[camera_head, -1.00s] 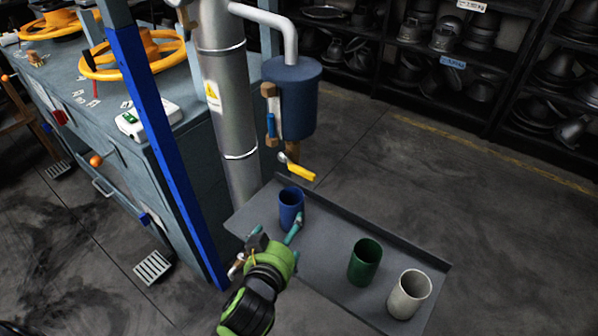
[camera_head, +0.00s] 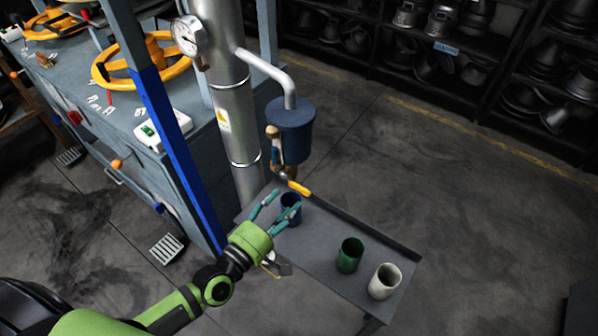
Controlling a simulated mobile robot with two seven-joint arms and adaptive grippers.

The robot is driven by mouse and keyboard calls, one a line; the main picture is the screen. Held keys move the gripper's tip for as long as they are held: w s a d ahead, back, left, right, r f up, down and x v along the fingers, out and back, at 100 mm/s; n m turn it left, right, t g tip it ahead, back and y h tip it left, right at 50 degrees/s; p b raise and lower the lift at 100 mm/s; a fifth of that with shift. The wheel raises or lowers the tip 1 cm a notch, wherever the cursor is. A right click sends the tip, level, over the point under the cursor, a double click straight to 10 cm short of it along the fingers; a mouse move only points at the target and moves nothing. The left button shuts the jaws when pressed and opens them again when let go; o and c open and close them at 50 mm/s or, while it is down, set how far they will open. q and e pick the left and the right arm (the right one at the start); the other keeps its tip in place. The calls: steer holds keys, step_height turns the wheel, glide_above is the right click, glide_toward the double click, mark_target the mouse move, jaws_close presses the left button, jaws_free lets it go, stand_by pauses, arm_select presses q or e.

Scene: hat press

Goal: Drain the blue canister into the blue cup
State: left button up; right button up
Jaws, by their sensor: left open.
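The blue canister (camera_head: 291,132) hangs from a bent pipe on the steel column. Its valve with a yellow handle (camera_head: 299,188) is at the bottom, just above the blue cup. The blue cup (camera_head: 291,207) stands upright on a grey tray shelf (camera_head: 318,246). My left gripper (camera_head: 279,203) is open, its teal fingers spread on either side of the blue cup; I cannot tell whether they touch it. A finger partly covers the cup. My right gripper is not in view.
A green cup (camera_head: 349,255) and a white cup (camera_head: 384,281) stand on the tray to the right. A blue post (camera_head: 176,160) and a workbench are at the left. Shelves of metal hat forms line the back. The floor at right is free.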

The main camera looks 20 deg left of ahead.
mark_target(298, 189)
arm_select(q)
steer(key=p+x, duration=0.1)
steer(key=x, duration=0.6)
steer(key=shift+w+a, duration=0.1)
steer(key=shift+a, duration=0.05)
jaws_close()
